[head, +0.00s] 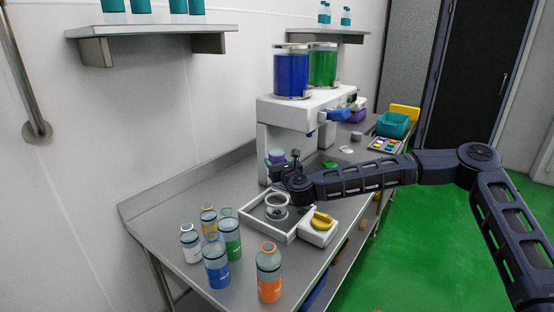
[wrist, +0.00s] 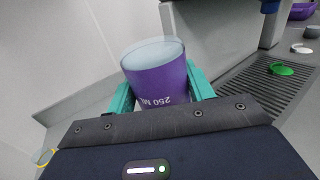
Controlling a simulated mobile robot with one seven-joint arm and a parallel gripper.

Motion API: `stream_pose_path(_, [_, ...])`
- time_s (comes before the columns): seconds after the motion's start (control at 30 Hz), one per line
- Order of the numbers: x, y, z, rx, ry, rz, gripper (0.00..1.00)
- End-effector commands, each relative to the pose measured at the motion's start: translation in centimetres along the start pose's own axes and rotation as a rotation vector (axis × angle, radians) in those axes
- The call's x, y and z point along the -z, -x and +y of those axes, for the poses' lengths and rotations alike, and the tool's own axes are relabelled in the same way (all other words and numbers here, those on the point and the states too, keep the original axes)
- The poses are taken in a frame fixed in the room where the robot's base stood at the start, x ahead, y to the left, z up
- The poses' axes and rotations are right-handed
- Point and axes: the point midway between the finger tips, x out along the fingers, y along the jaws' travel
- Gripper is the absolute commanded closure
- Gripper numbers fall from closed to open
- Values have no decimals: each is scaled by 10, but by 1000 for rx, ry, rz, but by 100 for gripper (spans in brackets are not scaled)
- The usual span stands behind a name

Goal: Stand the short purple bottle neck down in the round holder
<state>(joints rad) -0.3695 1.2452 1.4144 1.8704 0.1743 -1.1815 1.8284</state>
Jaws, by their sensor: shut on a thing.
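My gripper (head: 277,161) is raised above the table in front of the white machine. Its teal fingers are shut on the short purple bottle (wrist: 158,75), which also shows in the head view (head: 277,154). In the wrist view its "250 ML" print is upside down and its broad pale end is uppermost; its neck is hidden behind my gripper. The round holder (head: 277,199), a clear ring, stands in a square tray (head: 257,224) on the table, below my gripper. The bottle is apart from the holder.
Several bottles stand front left, including an orange one (head: 269,275) and a blue one (head: 216,266). A white box with a yellow piece (head: 321,220) sits right of the tray. The white machine (head: 300,108) stands behind my gripper. A drip grate (wrist: 265,85) shows at right.

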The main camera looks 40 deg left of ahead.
Motion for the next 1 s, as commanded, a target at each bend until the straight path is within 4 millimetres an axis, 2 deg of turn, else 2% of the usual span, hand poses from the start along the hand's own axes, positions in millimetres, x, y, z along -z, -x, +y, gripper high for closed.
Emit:
stream_pose_path(0.27, [12,-1,0,3,0,0,69])
stream_pose_path(0.73, [45,-1,0,2,0,0,69])
stream_pose_path(1.0, [44,-1,0,3,0,-1,69])
